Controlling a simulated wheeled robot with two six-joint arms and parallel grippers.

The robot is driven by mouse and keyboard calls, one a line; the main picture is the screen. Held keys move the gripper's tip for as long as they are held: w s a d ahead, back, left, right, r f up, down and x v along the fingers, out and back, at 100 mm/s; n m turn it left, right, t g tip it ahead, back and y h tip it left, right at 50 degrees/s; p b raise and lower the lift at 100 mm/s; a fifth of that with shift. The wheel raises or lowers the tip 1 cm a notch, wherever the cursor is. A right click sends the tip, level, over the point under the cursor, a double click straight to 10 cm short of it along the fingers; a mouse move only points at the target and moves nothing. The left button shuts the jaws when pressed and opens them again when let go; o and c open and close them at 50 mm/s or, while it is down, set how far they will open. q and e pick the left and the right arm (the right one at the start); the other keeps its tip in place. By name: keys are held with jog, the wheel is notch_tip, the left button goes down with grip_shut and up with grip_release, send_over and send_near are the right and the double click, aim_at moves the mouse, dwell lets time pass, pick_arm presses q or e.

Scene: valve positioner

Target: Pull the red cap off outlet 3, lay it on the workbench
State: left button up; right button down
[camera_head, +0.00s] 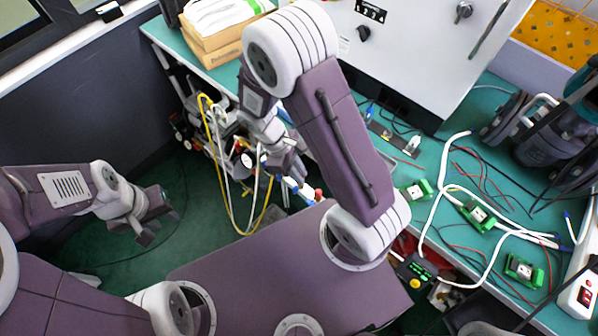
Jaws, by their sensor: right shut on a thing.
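My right gripper (290,170) reaches down over the equipment beside the workbench (480,100). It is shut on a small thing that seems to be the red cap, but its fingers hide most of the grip. Small blue and white fittings (303,190) sit just below its fingertips, with a red spot (318,193) at their right end. I cannot tell which fitting is outlet 3, or whether the held cap is still on it. My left gripper (160,228) is open and empty, at the left above the dark green floor.
A white panel box (420,50) stands at the back of the green bench. Green terminal modules (478,212), loose wires and a white power strip (582,290) cover its right part. Cardboard boxes (215,38) lie at its left end. Yellow and white hoses (225,190) hang near my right gripper.

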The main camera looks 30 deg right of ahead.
jog(key=shift+r+p, duration=0.75)
dwell(0.4)
notch_tip(320, 180, up, 4)
jog(key=p, duration=0.4)
dwell(0.3)
